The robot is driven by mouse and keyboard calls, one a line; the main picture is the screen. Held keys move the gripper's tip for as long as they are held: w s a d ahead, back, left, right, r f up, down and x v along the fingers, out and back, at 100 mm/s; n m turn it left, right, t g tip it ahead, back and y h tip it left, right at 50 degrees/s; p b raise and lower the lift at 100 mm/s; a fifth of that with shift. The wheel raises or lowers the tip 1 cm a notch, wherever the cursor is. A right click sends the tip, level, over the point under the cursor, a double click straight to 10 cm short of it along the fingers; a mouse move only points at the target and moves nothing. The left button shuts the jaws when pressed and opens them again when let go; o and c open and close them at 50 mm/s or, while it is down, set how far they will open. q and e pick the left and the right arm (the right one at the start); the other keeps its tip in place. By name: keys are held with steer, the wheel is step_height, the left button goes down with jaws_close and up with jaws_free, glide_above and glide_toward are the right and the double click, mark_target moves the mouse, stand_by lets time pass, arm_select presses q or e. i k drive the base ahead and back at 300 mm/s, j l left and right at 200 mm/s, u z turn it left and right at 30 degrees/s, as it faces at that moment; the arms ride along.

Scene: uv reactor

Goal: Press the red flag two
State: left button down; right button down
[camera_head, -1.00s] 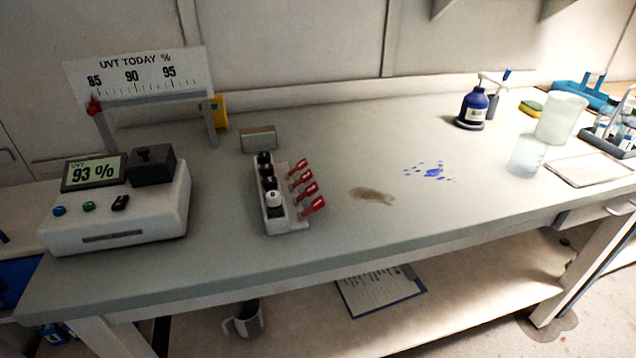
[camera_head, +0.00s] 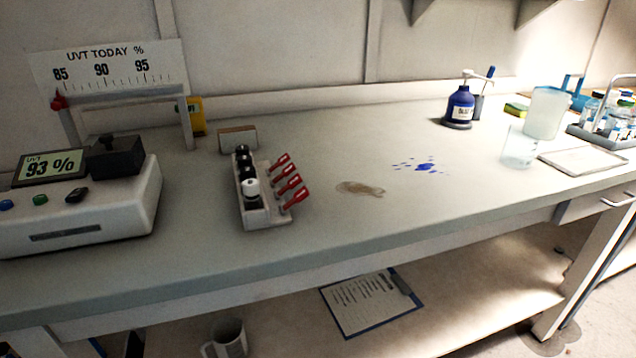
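A small pale rack (camera_head: 266,220) stands on the bench left of the middle. It holds a row of dark-capped vials and one white-capped vial (camera_head: 251,188) near its front end. Several red flags (camera_head: 288,183) stick out to the right from its side, one behind another, all tilted upward at a similar angle. I cannot read any numbers on them. Neither of my grippers shows in the head view.
A white meter (camera_head: 80,218) reading 93 % stands at the left, below a UVT scale sign (camera_head: 108,72). A brown stain (camera_head: 360,188) and blue spill (camera_head: 425,167) lie right of the rack. A blue bottle (camera_head: 459,106) and clear beakers (camera_head: 546,112) stand farther right. The bench front is clear.

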mark_target(296, 180)
steer(key=i+l+u, duration=0.15)
steer(key=l, duration=0.45)
steer(key=i+l+u, duration=0.1)
steer(key=l, duration=0.45)
steer(key=i+l+u, duration=0.15)
steer(key=l, duration=0.5)
steer(key=i+l+u, duration=0.1)
steer(key=l, duration=0.55)
steer(key=i+l+u, duration=0.15)
steer(key=l, duration=0.45)
steer(key=i, duration=0.05)
